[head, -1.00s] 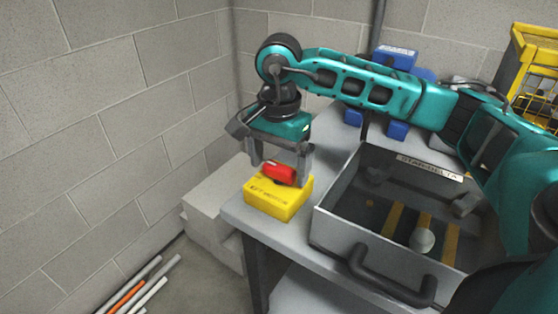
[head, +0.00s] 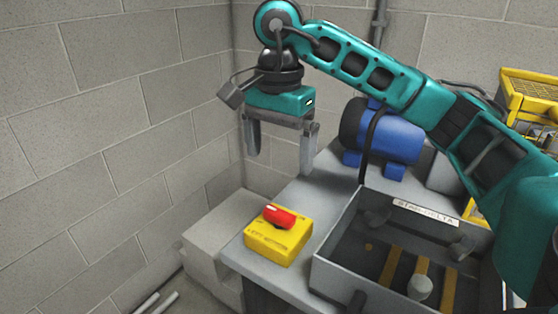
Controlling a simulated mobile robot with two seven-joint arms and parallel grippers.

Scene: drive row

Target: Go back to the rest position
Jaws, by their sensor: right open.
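My right gripper (head: 280,150) is open and empty. It points down, raised clear above a yellow box (head: 277,247) with a red switch handle (head: 280,215) on top. The yellow box sits on the left corner of the grey table (head: 310,185). The red handle is fully in sight and nothing touches it. My right arm comes in from the right and reaches over the table. My left gripper does not show.
A grey open box (head: 340,267) labelled "STAR-DELTA" stands on the table. A blue motor (head: 395,137) is behind it. A yellow cage (head: 528,95) is at the far right. Pale blocks (head: 208,240) lie against the block wall (head: 110,130). White rods are on the floor.

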